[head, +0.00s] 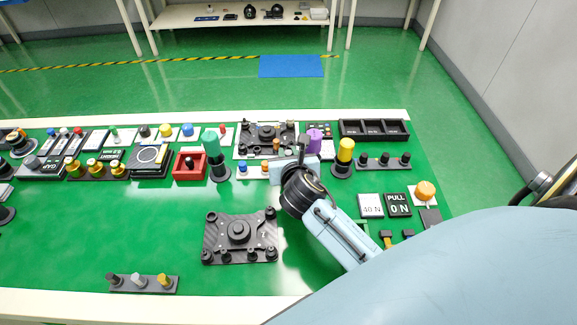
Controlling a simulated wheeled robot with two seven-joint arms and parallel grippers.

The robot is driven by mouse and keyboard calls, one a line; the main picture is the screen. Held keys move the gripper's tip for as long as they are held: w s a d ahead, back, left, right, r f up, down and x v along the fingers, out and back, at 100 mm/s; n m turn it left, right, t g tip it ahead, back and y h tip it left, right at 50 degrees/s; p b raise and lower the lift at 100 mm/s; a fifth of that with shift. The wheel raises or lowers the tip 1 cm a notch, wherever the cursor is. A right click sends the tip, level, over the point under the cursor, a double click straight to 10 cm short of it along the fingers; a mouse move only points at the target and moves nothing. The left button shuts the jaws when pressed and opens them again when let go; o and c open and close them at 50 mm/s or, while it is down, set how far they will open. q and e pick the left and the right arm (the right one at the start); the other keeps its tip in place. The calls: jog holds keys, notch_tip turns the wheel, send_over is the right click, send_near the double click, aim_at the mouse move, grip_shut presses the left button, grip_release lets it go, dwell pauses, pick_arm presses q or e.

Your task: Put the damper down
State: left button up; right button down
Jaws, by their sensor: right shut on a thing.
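My right gripper (301,150) reaches in from the lower right to the back middle of the green bench. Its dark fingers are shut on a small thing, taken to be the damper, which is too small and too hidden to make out. A purple part (314,137) shows right beside the fingertips; I cannot tell whether they touch. A dark plate with a camera module (262,128) lies on a white sheet just behind and left of the gripper. My left gripper is not in view.
A second dark plate with a round centre (239,232) lies in front. A green-topped stand (211,142) and a yellow-topped stand (345,150) flank the gripper. A black three-part tray (374,129) is at back right. Bare green bench lies left of the front plate.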

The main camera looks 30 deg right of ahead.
notch_tip(320, 180, down, 4)
jog(key=shift+r+b, duration=0.2)
jog(key=shift+b, duration=0.55)
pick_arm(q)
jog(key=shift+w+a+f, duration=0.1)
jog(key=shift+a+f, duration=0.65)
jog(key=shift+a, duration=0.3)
pick_arm(e)
jog(key=c, duration=1.6)
grip_release()
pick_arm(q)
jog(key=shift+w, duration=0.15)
